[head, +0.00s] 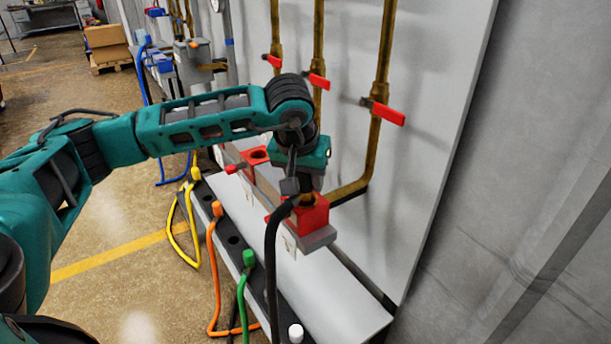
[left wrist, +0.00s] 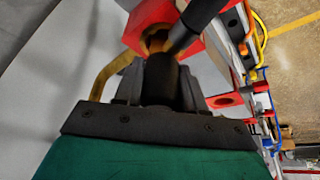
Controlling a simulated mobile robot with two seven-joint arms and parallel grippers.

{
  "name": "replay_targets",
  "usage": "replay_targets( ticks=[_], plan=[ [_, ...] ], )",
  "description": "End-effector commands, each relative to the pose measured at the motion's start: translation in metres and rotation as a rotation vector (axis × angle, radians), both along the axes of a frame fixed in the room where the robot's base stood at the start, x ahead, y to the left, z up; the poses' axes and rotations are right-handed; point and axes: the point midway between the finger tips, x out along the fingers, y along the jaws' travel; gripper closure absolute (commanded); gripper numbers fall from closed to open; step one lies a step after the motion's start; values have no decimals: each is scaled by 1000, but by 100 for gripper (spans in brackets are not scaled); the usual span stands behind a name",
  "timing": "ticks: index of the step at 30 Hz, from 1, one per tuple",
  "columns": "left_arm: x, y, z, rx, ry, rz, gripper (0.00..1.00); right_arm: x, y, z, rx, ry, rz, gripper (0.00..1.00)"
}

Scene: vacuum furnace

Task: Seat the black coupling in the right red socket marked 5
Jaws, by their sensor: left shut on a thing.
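My left gripper (head: 299,186) is shut on the black coupling (left wrist: 161,72) and points down at the near red socket (head: 314,216), the right one of the two in view. The coupling's black hose (head: 271,250) bends away and hangs down in front of the shelf. In the left wrist view the coupling is at the mouth of the red socket (left wrist: 145,22), and brass shows at the opening. I cannot tell how deep the coupling sits. The socket's number is not legible. The other red socket (head: 257,155) is farther back with an open hole. My right gripper is not in view.
Brass pipes with red valve handles (head: 388,115) run up the pale panel behind the sockets. Yellow (head: 187,230), orange (head: 211,260) and green (head: 249,258) plugs with hoses stand in a dark rack along the shelf (head: 335,303). The shelf's near right part is clear.

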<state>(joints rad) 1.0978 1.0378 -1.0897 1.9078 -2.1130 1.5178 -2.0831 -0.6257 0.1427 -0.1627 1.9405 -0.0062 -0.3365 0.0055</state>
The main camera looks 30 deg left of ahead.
Motion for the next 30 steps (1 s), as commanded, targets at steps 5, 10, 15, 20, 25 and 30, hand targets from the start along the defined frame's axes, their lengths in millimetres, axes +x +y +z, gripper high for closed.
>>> replay_targets(
  ticks=[5, 10, 15, 20, 25, 30],
  plan=[
    [0, 0, 0, 0, -2, 0, 100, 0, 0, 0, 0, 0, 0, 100],
    [0, 0, 0, 0, -2, 0, 100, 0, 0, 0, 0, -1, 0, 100],
    [0, 0, -1, 0, -2, 0, 100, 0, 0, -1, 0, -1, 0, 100],
    [0, 0, -2, 0, -2, 0, 100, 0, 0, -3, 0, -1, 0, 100],
    [0, 0, -4, 0, -2, 0, 100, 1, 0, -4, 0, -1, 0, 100],
    [0, 0, -5, 0, -2, 0, 57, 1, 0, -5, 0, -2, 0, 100]
  ],
)
